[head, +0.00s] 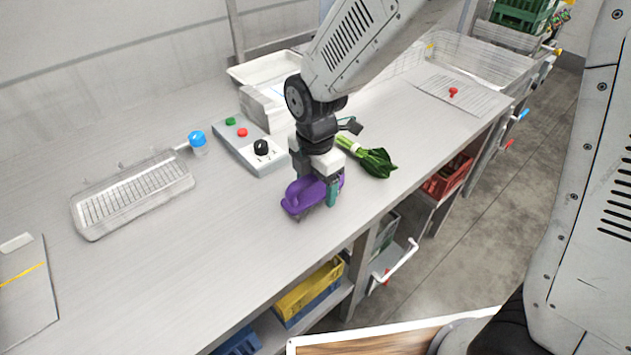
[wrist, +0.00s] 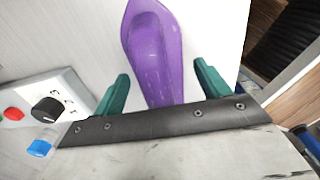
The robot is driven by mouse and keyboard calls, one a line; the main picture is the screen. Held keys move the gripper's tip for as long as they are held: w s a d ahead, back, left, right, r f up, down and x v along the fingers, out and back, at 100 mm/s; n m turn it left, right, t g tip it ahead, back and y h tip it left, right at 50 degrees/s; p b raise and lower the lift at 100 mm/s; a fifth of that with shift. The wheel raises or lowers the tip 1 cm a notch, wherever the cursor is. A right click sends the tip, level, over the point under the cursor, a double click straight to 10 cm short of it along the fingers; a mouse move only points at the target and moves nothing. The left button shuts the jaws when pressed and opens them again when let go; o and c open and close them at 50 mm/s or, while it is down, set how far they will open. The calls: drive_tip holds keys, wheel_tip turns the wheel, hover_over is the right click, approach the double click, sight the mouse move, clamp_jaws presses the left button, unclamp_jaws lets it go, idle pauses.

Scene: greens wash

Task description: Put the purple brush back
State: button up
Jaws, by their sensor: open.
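The purple brush (head: 302,196) lies on the steel counter near its front edge. In the wrist view the brush (wrist: 155,50) runs between my two green fingertips, with gaps on both sides. My gripper (head: 323,192) is open, pointing down over the brush; it also shows in the wrist view (wrist: 160,85). Part of the brush is hidden behind my gripper in the head view.
A control box (head: 252,147) with a black knob and a bunch of greens (head: 372,158) sit close to my gripper. A clear drain tray (head: 133,195) is at left.

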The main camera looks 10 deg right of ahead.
wheel_tip(320, 180, up, 12)
drive_tip(key=shift+r, duration=0.15)
drive_tip(key=s+d+r+m, duration=0.3)
drive_tip(key=s+d+m, duration=0.1)
drive_tip(key=d+m, duration=0.25)
drive_tip(key=s+d+r+m, duration=0.3)
drive_tip(key=s+d+m, duration=0.1)
drive_tip(key=d+m, duration=0.25)
drive_tip(key=s+d+m+t, duration=0.1)
drive_tip(key=s+d+m, duration=0.7)
drive_tip(key=s+m, duration=0.3)
drive_tip(key=shift+s+r+m, duration=0.15)
drive_tip(key=shift+s+m, duration=0.1)
drive_tip(key=shift+m, duration=0.15)
